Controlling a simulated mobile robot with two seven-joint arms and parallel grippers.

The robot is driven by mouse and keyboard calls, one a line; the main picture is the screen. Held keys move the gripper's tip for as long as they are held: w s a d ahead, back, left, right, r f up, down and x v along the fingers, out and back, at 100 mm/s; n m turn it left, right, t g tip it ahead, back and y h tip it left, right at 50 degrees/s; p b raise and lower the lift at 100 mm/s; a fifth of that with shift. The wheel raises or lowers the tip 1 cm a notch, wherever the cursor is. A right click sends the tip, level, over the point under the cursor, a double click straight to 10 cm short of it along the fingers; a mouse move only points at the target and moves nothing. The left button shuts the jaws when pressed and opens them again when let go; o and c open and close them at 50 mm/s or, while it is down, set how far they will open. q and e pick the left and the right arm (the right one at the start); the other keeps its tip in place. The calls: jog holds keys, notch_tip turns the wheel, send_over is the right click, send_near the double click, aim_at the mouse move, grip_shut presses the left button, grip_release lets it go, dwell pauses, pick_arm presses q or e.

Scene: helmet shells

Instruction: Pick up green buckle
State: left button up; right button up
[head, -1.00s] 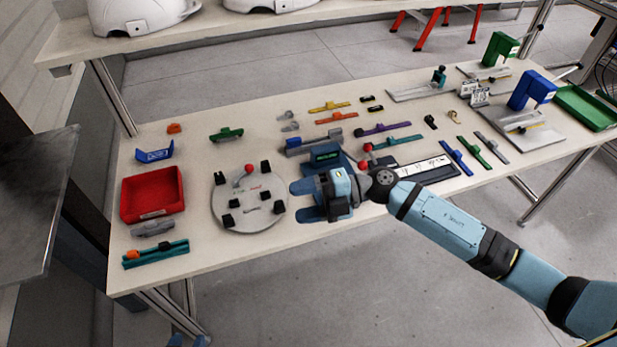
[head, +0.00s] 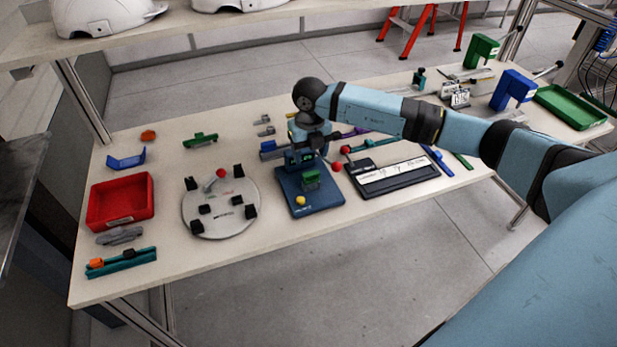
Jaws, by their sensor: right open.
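A green buckle (head: 200,140) lies on the table behind the round grey plate, left of my right arm. My right gripper (head: 301,164) points down near the back of a blue base fixture (head: 315,196), well to the right of the green buckle and apart from it. Its jaws are open, and nothing shows between them. The hand and forearm hide part of the table behind. My left gripper is out of view.
A round grey plate (head: 237,218) with black blocks stands front left, beside a red tray (head: 148,204). A blue bracket (head: 127,161) lies left of the buckle. A black-edged board (head: 402,182) lies right of the fixture. Bare table surrounds the buckle.

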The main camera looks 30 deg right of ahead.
aim_at(311, 173)
notch_tip(311, 173, down, 9)
jog(key=shift+d+r+p, duration=0.1)
jog(key=shift+r+p, duration=0.05)
jog(key=shift+p, duration=0.25)
jog(key=c, duration=0.7)
jog(key=shift+c, duration=0.2)
